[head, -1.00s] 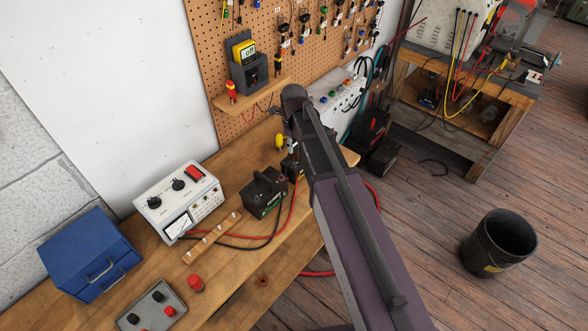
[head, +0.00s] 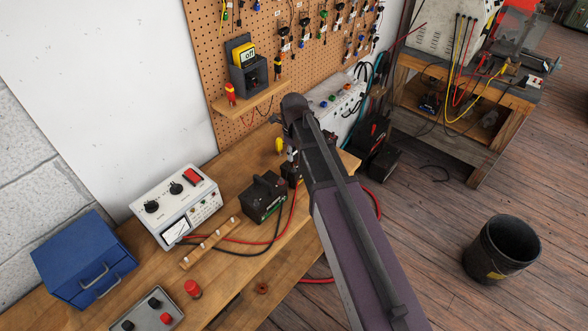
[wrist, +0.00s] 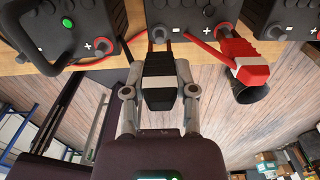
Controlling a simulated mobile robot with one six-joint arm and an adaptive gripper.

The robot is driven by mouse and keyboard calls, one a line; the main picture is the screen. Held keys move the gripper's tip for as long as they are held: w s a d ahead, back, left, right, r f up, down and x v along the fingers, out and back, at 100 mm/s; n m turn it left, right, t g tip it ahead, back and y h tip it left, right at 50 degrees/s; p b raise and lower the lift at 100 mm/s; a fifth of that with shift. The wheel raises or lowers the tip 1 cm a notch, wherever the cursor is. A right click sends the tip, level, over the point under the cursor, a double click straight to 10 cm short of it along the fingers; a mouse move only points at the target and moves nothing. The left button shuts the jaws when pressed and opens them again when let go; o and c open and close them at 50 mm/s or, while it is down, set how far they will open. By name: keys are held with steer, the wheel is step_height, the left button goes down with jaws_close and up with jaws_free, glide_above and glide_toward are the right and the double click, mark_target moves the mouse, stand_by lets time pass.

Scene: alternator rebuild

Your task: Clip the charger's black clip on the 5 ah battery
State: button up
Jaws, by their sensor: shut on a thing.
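My gripper (wrist: 160,88) is shut on a black clip (wrist: 158,76) in the wrist view. The clip's upper end is close to the left post of the middle dark battery (wrist: 182,12); I cannot tell whether it touches. A red clip (wrist: 246,62) is at the same battery's right post, beside the plus mark. The battery's ampere-hour label is not readable. In the head view the gripper and clip are hidden behind my arm. The charger (head: 178,206), a white box with dials and a meter, stands on the bench with red and black leads.
Dark batteries stand to the left (wrist: 50,25) and right (wrist: 268,14) in the wrist view. A green-marked battery (head: 264,196) is on the wooden bench (head: 236,262) in the head view. A blue drawer box (head: 82,254) stands at left. A black bucket (head: 502,250) is on the floor.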

steer(key=shift+f+b, duration=0.95)
steer(key=shift+f, duration=0.15)
steer(key=o, duration=0.9)
steer(key=shift+r, duration=0.15)
step_height(320, 180, up, 8)
steer(key=p, duration=0.8)
steer(key=shift+r+p, duration=0.2)
steer(key=shift+p, duration=0.1)
